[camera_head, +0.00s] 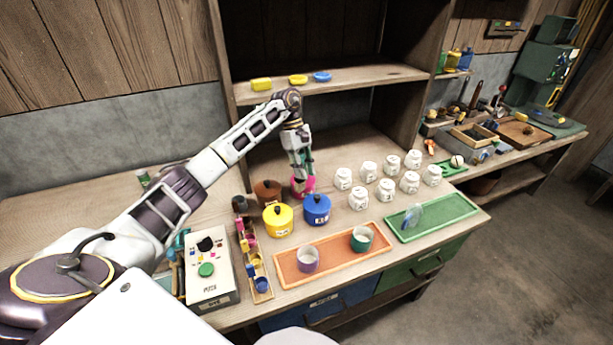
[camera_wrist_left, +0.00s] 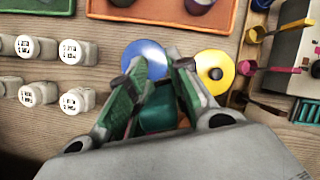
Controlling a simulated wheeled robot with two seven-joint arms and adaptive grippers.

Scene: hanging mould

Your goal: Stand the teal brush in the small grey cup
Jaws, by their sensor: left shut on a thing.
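My left gripper (camera_head: 300,180) points down at the back of the bench, behind the blue and yellow lidded pots. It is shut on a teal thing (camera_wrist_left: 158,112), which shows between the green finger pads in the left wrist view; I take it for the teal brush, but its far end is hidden. My right gripper is out of view.
The blue pot (camera_head: 317,210) and yellow pot (camera_head: 278,220) stand close in front of the gripper. A brown pot (camera_head: 267,193) is to its left. Several white jars (camera_head: 358,199) stand to the right. An orange tray (camera_head: 340,262) with two cups and a green tray (camera_head: 450,213) lie in front.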

